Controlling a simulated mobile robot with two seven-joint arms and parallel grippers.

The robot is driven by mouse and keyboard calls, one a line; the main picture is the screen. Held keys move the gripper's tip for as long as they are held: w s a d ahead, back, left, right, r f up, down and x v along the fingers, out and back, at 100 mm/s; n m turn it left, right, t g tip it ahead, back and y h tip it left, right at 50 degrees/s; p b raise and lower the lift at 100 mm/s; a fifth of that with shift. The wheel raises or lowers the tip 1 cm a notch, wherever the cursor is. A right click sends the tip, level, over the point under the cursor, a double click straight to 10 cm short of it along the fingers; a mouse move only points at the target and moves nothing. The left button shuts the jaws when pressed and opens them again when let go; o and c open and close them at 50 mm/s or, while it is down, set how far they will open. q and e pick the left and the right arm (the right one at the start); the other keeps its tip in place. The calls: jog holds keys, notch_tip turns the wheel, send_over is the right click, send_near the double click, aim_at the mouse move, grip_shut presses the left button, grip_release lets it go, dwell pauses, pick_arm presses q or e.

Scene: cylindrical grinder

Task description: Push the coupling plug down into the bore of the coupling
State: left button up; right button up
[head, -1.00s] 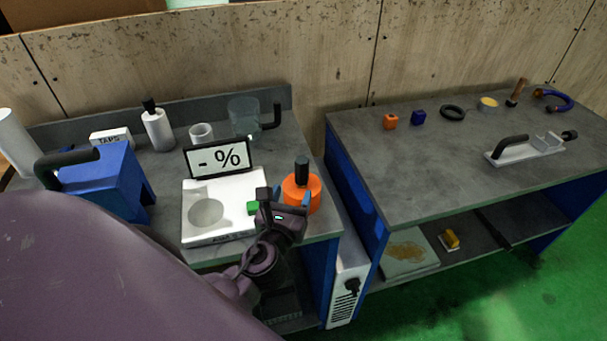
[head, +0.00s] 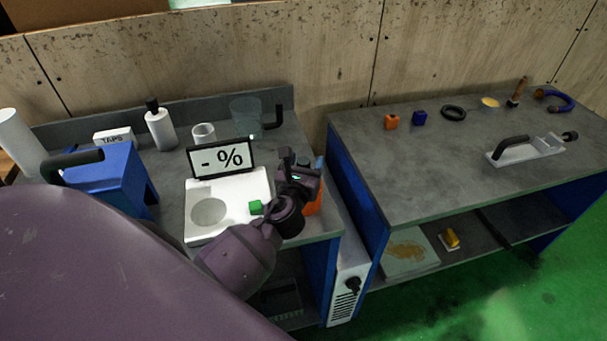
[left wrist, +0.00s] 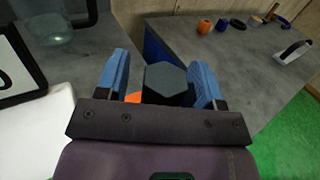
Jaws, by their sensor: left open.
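The coupling (head: 314,204) is an orange round body near the right front edge of the left bench, mostly hidden behind my left gripper (head: 305,168) in the head view. A sliver of the coupling (left wrist: 133,98) shows in the left wrist view. The coupling plug (left wrist: 166,80) is black with a six-sided top and stands between the two blue fingers of my left gripper (left wrist: 160,78). Gaps show beside the plug, so the gripper is open around it. The bore and the plug's lower end are hidden. My right gripper is out of view.
A white block with a round recess (head: 230,188) and a percent display (head: 220,158) stand left of the gripper. A clear jug (head: 246,116) is behind. A second bench (head: 440,170) stands to the right across a narrow gap.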

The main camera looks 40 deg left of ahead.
pick_arm(q)
jog(key=shift+w+a, duration=0.1)
jog(key=shift+w, duration=0.05)
jog(key=c, duration=1.1)
jog(key=shift+r, duration=0.1)
